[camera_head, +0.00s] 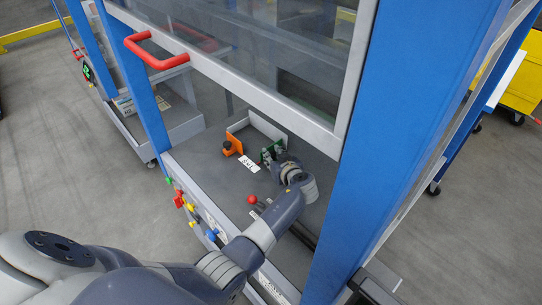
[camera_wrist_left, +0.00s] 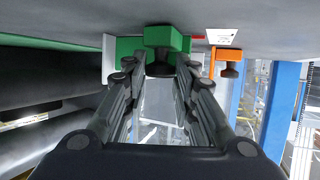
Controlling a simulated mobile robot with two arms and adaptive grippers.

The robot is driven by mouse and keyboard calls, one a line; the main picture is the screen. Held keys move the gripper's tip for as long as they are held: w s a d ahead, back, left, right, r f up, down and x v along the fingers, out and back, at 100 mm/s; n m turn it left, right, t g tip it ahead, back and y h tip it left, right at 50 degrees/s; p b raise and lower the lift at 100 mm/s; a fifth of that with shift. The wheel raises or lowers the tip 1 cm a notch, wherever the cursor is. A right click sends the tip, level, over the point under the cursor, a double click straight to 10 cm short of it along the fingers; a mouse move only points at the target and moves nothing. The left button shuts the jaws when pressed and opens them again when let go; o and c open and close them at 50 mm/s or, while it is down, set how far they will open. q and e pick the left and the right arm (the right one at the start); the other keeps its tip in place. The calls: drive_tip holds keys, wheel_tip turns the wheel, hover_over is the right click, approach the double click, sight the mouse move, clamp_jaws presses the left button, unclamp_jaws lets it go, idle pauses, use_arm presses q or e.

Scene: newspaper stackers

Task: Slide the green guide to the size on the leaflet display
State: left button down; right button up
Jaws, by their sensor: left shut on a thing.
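The green guide (camera_head: 267,154) stands on the grey deck inside the blue-framed machine, largely hidden by my left gripper (camera_head: 278,161) in the head view. My right gripper is not in view.
An orange guide (camera_head: 233,143) with a dark knob stands left of the green guide, with a white label (camera_head: 249,163) between them. A red-knobbed lever (camera_head: 252,199) stands near my left forearm. A red handle (camera_head: 155,52) and window frame are above; a blue post (camera_head: 400,130) stands right.

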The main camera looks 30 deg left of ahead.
use_arm(q)
drive_tip(key=c, duration=1.3)
unclamp_jaws()
drive_tip(key=shift+c, duration=0.2)
drive_tip(key=v, duration=0.7)
drive_tip(key=shift+s+d+r, duration=0.1)
drive_tip(key=shift+d+r, duration=0.05)
drive_tip(key=shift+r, duration=0.1)
